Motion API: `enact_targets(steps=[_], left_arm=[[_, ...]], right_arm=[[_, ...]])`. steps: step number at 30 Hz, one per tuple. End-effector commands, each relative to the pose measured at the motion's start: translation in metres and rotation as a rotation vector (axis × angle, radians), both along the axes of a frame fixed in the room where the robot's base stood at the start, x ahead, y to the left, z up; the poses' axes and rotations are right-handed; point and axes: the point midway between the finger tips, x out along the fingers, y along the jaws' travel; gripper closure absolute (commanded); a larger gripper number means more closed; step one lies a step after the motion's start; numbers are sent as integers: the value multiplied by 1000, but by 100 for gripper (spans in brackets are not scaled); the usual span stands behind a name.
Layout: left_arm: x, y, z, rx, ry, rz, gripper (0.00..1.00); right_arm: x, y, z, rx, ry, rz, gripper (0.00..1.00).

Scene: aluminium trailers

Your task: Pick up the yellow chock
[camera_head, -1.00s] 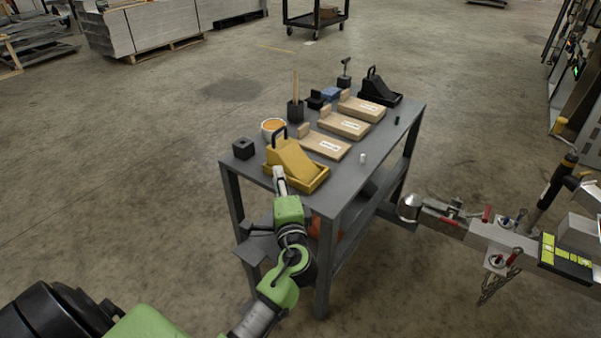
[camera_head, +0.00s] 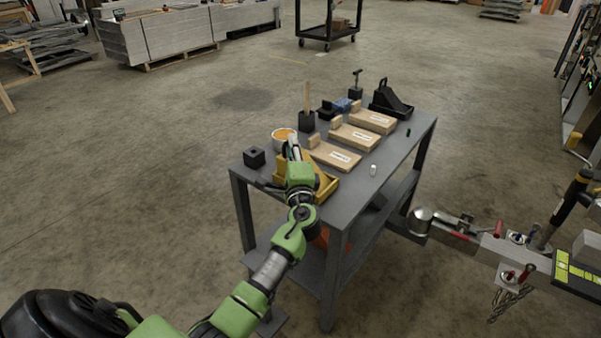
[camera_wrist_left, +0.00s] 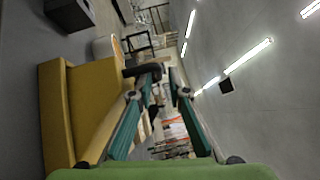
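The yellow chock (camera_head: 328,186) sits at the near left end of the grey table, mostly hidden behind my left arm in the head view. In the left wrist view its yellow body (camera_wrist_left: 88,100) fills the left side, with a black handle (camera_wrist_left: 145,70) at the left fingertip. My left gripper (camera_head: 293,146) is over the chock, around handle height. In the left wrist view the gripper (camera_wrist_left: 166,76) has its fingers apart, with a gap between the tips. Whether it touches the handle is unclear. My right gripper is not in view.
The grey table (camera_head: 385,185) also holds a black block (camera_head: 254,158), a pot with orange contents (camera_head: 281,136), several labelled wooden boards (camera_head: 352,137) and a black chock (camera_head: 389,100) at the far end. A trailer hitch (camera_head: 450,222) stands to the right.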

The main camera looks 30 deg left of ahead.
Motion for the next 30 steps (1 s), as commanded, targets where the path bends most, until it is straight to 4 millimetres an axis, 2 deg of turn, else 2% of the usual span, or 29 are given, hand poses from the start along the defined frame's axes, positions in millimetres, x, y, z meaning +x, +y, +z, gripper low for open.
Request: enact_targets(steps=[3, 8, 14, 16, 17, 30], left_arm=[[14, 13, 1, 2, 0, 1, 83], [23, 20, 3, 1, 0, 0, 83], [23, 21, 3, 0, 0, 0, 83], [23, 20, 3, 0, 0, 0, 99], [23, 20, 3, 0, 0, 0, 100], [24, 20, 6, 1, -3, -1, 100]], right_arm=[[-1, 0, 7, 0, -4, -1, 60], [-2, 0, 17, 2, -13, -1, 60], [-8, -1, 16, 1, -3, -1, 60], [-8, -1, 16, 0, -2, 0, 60], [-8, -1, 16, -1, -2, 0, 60], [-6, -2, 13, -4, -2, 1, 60]])
